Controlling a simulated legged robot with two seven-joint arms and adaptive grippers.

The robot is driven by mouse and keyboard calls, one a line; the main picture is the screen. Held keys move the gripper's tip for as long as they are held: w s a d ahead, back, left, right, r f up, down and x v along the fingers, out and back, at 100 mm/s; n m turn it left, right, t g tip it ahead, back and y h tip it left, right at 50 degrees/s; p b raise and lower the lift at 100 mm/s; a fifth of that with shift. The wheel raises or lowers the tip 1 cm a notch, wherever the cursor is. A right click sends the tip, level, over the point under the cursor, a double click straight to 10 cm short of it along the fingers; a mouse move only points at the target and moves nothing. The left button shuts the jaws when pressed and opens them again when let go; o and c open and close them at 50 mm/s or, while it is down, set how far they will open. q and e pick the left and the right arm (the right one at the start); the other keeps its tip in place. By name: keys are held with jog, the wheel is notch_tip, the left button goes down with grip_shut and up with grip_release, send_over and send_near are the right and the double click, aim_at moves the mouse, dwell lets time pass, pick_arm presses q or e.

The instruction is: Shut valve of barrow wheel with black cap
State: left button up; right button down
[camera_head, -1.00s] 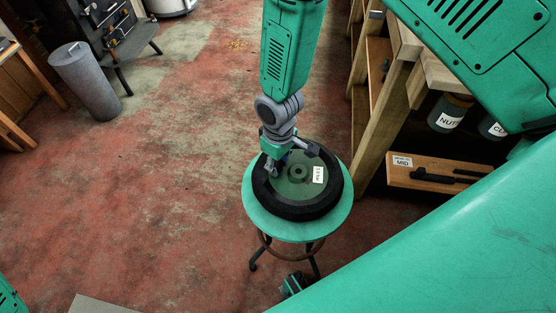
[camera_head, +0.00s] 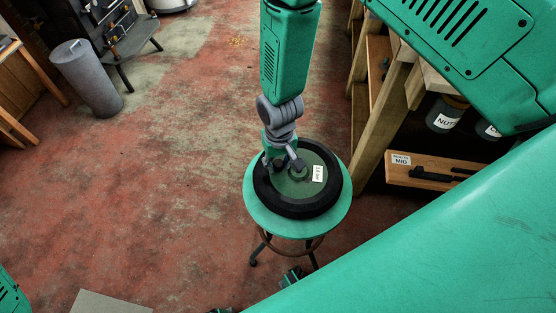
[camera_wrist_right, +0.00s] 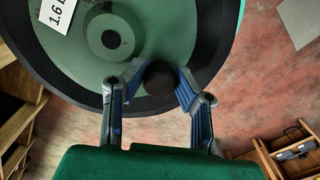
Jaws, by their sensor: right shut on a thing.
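The barrow wheel (camera_head: 328,198) has a black tyre and a green disc with a round hub. It lies flat on a round green stool (camera_head: 257,214), with a white label on its disc. My right gripper (camera_head: 282,166) reaches down onto the wheel's far left part, beside the hub. In the right wrist view the gripper (camera_wrist_right: 160,76) has its two fingers on either side of a dark round cap (camera_wrist_right: 159,84), near the inner edge of the tyre (camera_wrist_right: 84,90). The valve stem is hidden under the cap. My left gripper is not in view.
A wooden shelf unit (camera_head: 385,130) stands right of the stool, with labelled jars (camera_head: 446,114) and a board marked MID (camera_head: 430,177). A grey cylinder (camera_head: 88,78) and a stove (camera_head: 120,35) stand at the far left. The red floor left of the stool is clear.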

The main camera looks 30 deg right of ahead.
jog(key=shift+s+m+p, duration=0.1)
jog(key=shift+m+p, duration=0.2)
jog(key=shift+m, duration=1.4)
jog(key=shift+m+p, duration=0.5)
jog(key=shift+m, duration=1.1)
jog(key=m, duration=0.1)
jog(key=m+p, duration=0.1)
jog(key=m, duration=0.1)
jog(key=shift+w, duration=0.25)
jog(key=c, duration=1.2)
grip_release()
jog(key=shift+s, duration=0.1)
